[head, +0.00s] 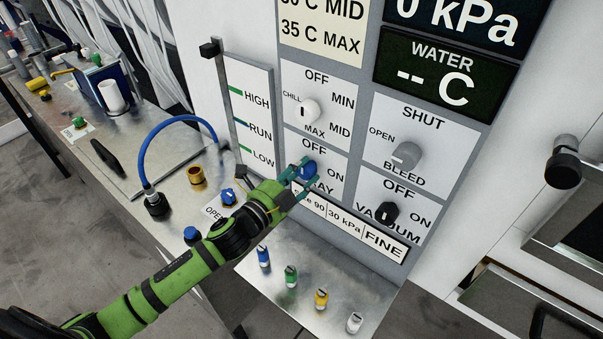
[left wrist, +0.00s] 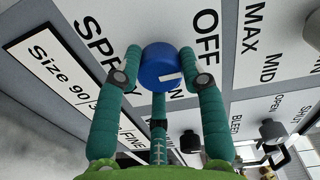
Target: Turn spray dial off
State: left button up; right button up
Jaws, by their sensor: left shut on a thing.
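The blue spray dial (head: 309,171) sits on a white plate with OFF above it, ON to its right and SPRAY below, partly covered by my fingers. My left gripper (head: 304,177) is at the panel, shut on this dial. In the left wrist view, the round blue dial (left wrist: 160,66) lies between the two green side fingers of my left gripper (left wrist: 168,73). A white mark shows on the dial's face, near the partly hidden ON word. Its exact setting is hard to tell. My right gripper is not in view.
The white chill dial (head: 306,111) is just above, the grey bleed knob (head: 406,155) to the right and the black vacuum knob (head: 386,213) at lower right. Several small coloured-top bottles stand on a metal shelf (head: 335,265) below. A blue hose (head: 176,119) arches at left.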

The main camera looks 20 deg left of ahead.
pick_arm(q)
jog(key=shift+w+a+r, duration=0.1)
jog(key=shift+r, duration=0.1)
jog(key=o, duration=1.1)
jog(key=shift+o, duration=0.2)
jog(key=shift+f, duration=0.15)
jog(key=v, duration=1.2)
